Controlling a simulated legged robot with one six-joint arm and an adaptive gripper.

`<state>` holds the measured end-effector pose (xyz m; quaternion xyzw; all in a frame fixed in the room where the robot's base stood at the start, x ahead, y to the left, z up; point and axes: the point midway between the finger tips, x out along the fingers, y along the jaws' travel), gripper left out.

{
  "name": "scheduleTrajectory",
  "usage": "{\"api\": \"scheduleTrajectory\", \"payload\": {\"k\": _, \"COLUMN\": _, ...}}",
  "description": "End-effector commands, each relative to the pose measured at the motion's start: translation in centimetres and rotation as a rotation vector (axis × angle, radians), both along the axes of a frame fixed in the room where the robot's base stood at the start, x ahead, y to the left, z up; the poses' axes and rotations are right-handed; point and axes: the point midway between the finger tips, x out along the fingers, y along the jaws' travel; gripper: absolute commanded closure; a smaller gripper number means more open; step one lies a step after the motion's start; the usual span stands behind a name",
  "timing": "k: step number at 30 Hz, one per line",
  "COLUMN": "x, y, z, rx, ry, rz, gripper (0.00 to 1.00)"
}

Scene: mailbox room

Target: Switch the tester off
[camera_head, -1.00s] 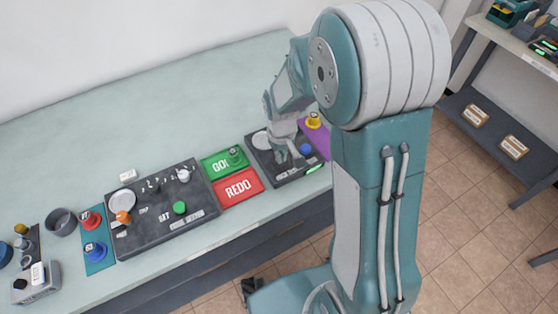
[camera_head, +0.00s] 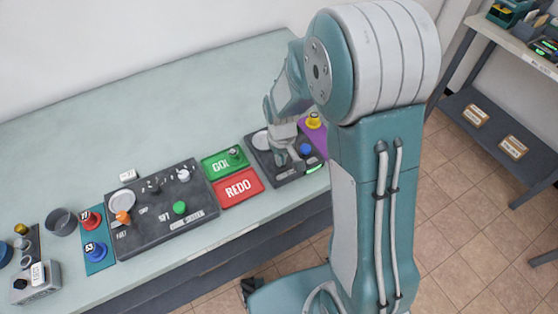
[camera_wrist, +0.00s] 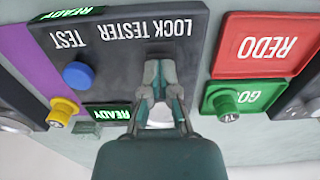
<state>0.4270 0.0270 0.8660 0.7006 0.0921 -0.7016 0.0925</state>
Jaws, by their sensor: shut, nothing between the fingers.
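The lock tester (camera_wrist: 100,55) is a dark panel marked "LOCK TESTER" and "TEST", upside down in the wrist view. It also shows in the head view (camera_head: 289,179), partly behind my arm. A blue button (camera_wrist: 78,75) sits by the "TEST" label. Green "READY" displays show at the panel's front edge (camera_wrist: 68,12) and back edge (camera_wrist: 108,112). My gripper (camera_wrist: 160,72) is shut and empty, over the panel beside the blue button, apart from it. Whether the fingertips touch the panel I cannot tell. A pale round part behind my gripper is mostly hidden.
Green "GO" (camera_head: 218,169) and red "REDO" (camera_head: 236,190) pads lie left of the tester. A yellow-topped stamp (camera_head: 314,121) stands on a purple pad at its right. Another dark panel (camera_head: 150,233) with knobs lies further left. The table's back area is clear.

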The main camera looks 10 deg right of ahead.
Motion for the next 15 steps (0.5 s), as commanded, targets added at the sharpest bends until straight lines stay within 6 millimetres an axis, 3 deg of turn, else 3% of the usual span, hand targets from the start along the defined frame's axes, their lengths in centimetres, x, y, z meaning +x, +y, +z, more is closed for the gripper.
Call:
{"api": "scheduleTrajectory", "payload": {"k": 10, "x": 0.01, "y": 0.00, "z": -0.44, "rx": 0.000, "ry": 0.000, "rz": 0.000, "gripper": 1.00}}
{"api": "scheduleTrajectory", "payload": {"k": 15, "x": 0.04, "y": 0.00, "z": 0.33, "rx": 0.001, "ry": -0.002, "rz": 0.000, "gripper": 1.00}}
